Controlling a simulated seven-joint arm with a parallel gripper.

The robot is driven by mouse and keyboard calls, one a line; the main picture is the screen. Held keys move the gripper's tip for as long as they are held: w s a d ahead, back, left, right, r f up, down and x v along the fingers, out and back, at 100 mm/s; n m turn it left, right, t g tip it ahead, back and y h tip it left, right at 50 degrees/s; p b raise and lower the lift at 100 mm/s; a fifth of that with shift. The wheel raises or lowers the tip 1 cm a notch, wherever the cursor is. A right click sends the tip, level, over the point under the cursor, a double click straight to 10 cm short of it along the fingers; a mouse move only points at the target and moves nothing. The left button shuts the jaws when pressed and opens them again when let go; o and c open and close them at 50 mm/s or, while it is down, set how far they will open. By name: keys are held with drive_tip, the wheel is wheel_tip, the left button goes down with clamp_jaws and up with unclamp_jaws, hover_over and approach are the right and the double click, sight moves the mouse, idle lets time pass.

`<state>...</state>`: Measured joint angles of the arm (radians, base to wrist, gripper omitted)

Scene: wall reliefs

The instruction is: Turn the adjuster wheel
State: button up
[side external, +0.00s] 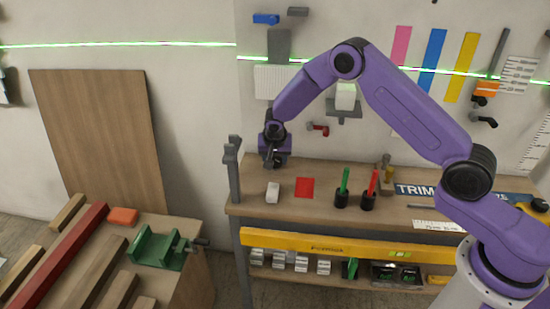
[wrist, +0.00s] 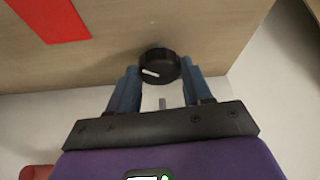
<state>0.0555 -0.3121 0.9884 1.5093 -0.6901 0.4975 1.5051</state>
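The adjuster wheel (wrist: 158,66) shows in the wrist view as a round black knob with a white pointer mark, against the wooden bench top. My gripper (wrist: 160,70) is open, with one blue-grey fingertip on each side of the knob. I cannot tell whether the fingers touch it. In the side external view my gripper (side external: 272,163) points down over the back left of the bench, close to the wall. The knob is not clearly visible there.
The workbench (side external: 240,208) holds a red square (side external: 304,187), a white block (side external: 272,192) and two black holders (side external: 341,200) with green and red tools. A grey post (side external: 233,170) stands left of my gripper. A red lever (side external: 318,128) juts from the wall.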

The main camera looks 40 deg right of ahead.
drive_tip(key=c, duration=0.4)
drive_tip(key=shift+o, duration=0.2)
drive_tip(key=n, duration=0.2)
drive_tip(key=n+y, duration=0.1)
drive_tip(key=n, duration=0.1)
drive_tip(key=shift+s+d+t+y, duration=0.1)
drive_tip(key=shift+d+t+y, duration=0.05)
drive_tip(key=shift+t+y, duration=0.2)
drive_tip(key=shift+d+n+t+y, duration=0.15)
drive_tip(key=shift+n+y, duration=0.2)
drive_tip(key=shift+n, duration=0.7)
drive_tip(key=shift+n+t+y, duration=0.1)
drive_tip(key=shift+n+y, duration=0.2)
drive_tip(key=shift+n, duration=0.75)
drive_tip(key=shift+d+n+g+y, duration=0.15)
drive_tip(key=shift+n+y, duration=0.3)
drive_tip(key=shift+n, duration=0.75)
drive_tip(key=shift+n+g+y, duration=0.25)
drive_tip(key=shift+n+y, duration=0.2)
drive_tip(key=shift+n, duration=0.75)
drive_tip(key=shift+d+n+g+y, duration=0.1)
drive_tip(key=shift+n+g+y, duration=0.5)
drive_tip(key=shift+n, duration=1.5)
